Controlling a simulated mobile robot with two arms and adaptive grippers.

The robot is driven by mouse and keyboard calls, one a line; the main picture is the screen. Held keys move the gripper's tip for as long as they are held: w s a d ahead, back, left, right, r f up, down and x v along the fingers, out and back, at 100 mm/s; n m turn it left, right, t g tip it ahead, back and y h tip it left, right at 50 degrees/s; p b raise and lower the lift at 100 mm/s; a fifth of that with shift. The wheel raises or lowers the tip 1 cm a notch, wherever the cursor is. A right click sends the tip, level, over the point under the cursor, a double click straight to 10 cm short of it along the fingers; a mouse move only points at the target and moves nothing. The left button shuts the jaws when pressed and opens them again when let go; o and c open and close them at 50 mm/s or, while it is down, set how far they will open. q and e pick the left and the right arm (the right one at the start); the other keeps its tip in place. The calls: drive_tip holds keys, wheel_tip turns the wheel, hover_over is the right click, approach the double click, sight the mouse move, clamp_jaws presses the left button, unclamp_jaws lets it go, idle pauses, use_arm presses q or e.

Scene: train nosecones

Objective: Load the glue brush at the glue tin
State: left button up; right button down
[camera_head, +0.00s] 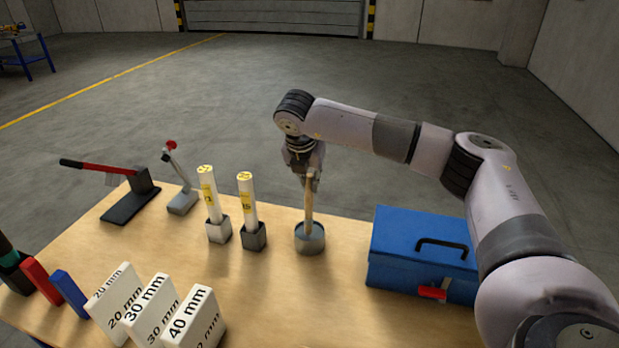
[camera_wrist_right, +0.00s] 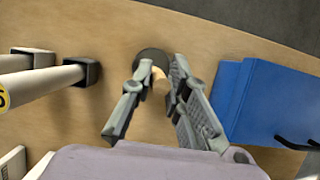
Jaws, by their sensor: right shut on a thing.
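The glue tin (camera_head: 310,241) is a round grey tin standing on the wooden table, left of the blue toolbox. The glue brush (camera_head: 309,205) has a wooden handle and stands nearly upright with its lower end inside the tin; the bristles are hidden. My right gripper (camera_head: 310,177) is above the tin and shut on the upper part of the handle. In the right wrist view the fingers (camera_wrist_right: 154,84) sit on either side of the brush handle (camera_wrist_right: 158,73), with the dark tin (camera_wrist_right: 150,58) beyond them. My left gripper is in neither view.
A blue toolbox (camera_head: 420,245) stands right of the tin. Two white tubes (camera_head: 210,196) (camera_head: 247,203) stand in holders to its left. White blocks marked in mm (camera_head: 192,318) are at the front. A red-handled lever tool (camera_head: 130,205) is at the left. Table in front of the tin is clear.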

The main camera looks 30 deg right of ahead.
drive_tip(key=shift+f+b, duration=0.45)
idle(0.7)
drive_tip(key=shift+s+f+b, duration=0.1)
drive_tip(key=shift+b, duration=0.2)
idle(1.5)
drive_tip(key=shift+r+p, duration=0.45)
drive_tip(key=shift+r, duration=0.35)
drive_tip(key=shift+r+p, duration=1.2)
drive_tip(key=shift+r, duration=1.6)
